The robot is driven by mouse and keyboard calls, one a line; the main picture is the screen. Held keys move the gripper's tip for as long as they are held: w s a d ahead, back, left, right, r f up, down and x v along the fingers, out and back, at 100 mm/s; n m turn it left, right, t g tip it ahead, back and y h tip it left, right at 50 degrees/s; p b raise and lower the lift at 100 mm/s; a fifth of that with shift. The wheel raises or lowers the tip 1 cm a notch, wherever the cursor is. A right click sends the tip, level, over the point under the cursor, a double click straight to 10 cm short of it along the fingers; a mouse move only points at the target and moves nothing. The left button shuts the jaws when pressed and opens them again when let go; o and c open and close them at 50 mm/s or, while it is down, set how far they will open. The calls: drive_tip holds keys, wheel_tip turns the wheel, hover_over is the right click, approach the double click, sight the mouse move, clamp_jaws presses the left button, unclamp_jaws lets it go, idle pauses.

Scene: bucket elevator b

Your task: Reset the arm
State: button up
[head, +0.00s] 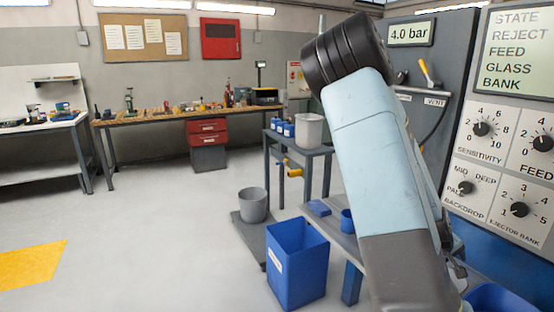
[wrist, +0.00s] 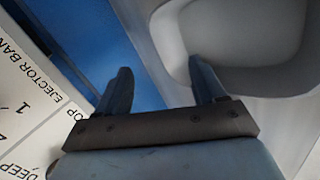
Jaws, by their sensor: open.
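My gripper (wrist: 160,66) shows in the wrist view with its two fingers spread apart and nothing between them. Beyond the fingers are a blue surface (wrist: 98,38) and a pale grey rounded recess (wrist: 240,45) that I cannot name for sure. The right finger overlaps the recess in the picture; I cannot tell if they touch. In the head view my arm rises through the right half of the picture, and the gripper itself cannot be made out.
A control panel with knobs (head: 500,150) stands close at the right, and its labels (wrist: 30,100) show in the wrist view. A grey cabinet with a 4.0 bar display (head: 410,33) stands behind my arm. Floor at left is clear.

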drive_tip(key=a+r+y, duration=0.1)
drive_tip(key=a, duration=0.2)
drive_tip(key=w+a+r+y, duration=0.1)
drive_tip(key=a+y, duration=0.1)
drive_tip(key=a, duration=0.1)
drive_tip(key=a+r+m+t+y, duration=0.1)
drive_tip(key=a, duration=0.2)
drive_tip(key=shift+w+r, duration=0.1)
drive_tip(key=shift+w, duration=0.15)
drive_tip(key=s+a+r+t+y, duration=0.1)
drive_tip(key=s+a+r+y, duration=0.15)
drive_tip(key=a+r, duration=0.55)
drive_tip(key=s+a+r+t+y, duration=0.1)
drive_tip(key=s+a+r+y, duration=0.15)
drive_tip(key=a+r, duration=0.55)
drive_tip(key=s+a+r+h, duration=0.1)
drive_tip(key=s+a+r, duration=0.3)
drive_tip(key=s+r, duration=0.4)
drive_tip(key=shift+s+a+m+t, duration=0.2)
drive_tip(key=shift+s+m+t, duration=0.1)
drive_tip(key=shift+s, duration=0.45)
drive_tip(key=shift+c, duration=0.2)
idle(3.2)
